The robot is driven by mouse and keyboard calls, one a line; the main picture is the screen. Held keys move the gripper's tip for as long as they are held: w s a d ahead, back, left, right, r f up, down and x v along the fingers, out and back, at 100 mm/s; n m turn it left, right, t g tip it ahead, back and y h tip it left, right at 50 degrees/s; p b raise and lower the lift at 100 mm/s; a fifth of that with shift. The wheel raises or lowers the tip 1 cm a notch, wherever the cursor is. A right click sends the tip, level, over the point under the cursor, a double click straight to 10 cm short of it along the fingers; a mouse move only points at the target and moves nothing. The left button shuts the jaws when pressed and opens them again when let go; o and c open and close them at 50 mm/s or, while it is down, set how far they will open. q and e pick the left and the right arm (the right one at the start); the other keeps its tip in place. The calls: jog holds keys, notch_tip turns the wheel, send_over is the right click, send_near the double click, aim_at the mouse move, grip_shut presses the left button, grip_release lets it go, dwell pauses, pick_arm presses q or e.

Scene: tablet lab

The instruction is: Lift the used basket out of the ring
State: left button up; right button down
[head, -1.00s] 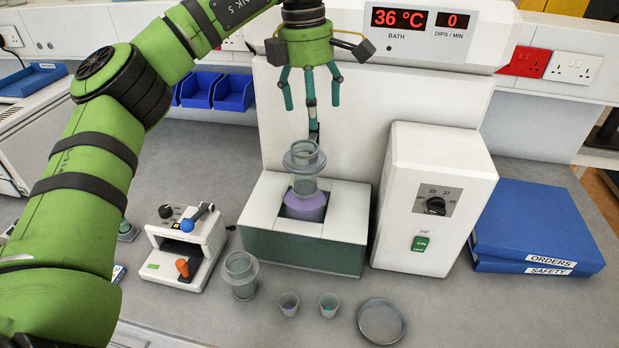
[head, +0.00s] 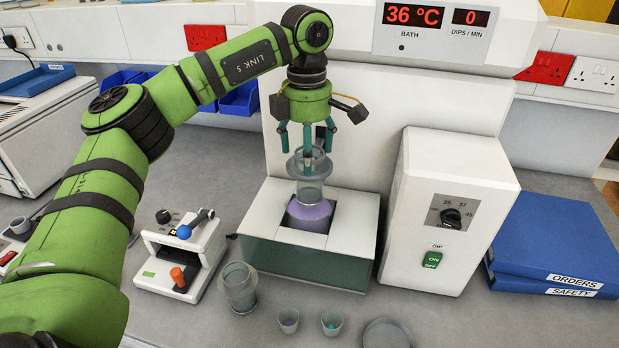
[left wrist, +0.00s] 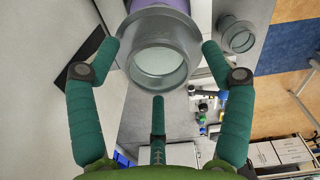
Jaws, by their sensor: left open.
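The used basket (head: 311,188), a clear grey flanged cylinder, stands upright in the bath opening over a purple vessel (head: 308,214). The ring that holds it cannot be told clearly from the basket's flanges. My left gripper (head: 307,153) points down right over the basket's top, its teal fingers spread open at rim height. In the left wrist view the basket's round rim (left wrist: 158,65) lies between the fingertips, with a visible gap on each side. No grip on it shows. My right gripper is not in view.
A second clear basket (head: 239,289) stands on the bench in front of the bath block (head: 306,258). Two small cups (head: 289,320) and a round dish (head: 387,335) are nearby. The white control box (head: 449,215) stands close on the right, the lever device (head: 180,256) on the left.

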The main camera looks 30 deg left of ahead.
pick_arm(q)
jog(key=shift+c, duration=0.4)
grip_shut()
